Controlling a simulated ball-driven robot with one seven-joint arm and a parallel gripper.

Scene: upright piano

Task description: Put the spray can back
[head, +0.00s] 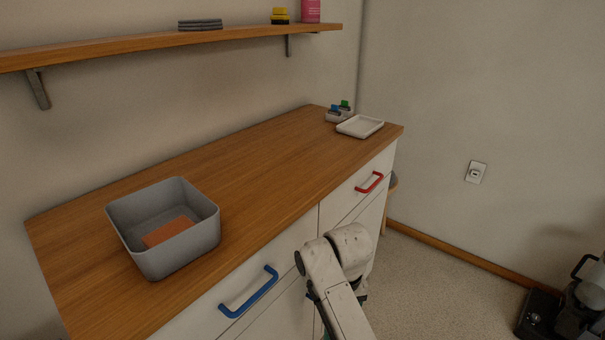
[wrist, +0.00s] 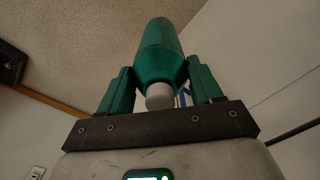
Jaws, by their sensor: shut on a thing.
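The spray can (wrist: 160,45) is teal with a pale rounded end and shows only in the wrist view. My gripper (wrist: 161,78) is shut on it, with one green finger on each side of its body. The pale end points toward the gripper's palm and the far end points away. In the head view my arm is low in front of the cabinet, and it hides the gripper and the can.
A grey bin (head: 170,262) with an orange block (head: 167,231) stands on the wooden counter (head: 250,165). A white tray (head: 360,127) is at the far end. Drawers carry blue (head: 250,292) and red (head: 370,183) handles. The wall shelf (head: 140,43) holds a pink container (head: 311,11).

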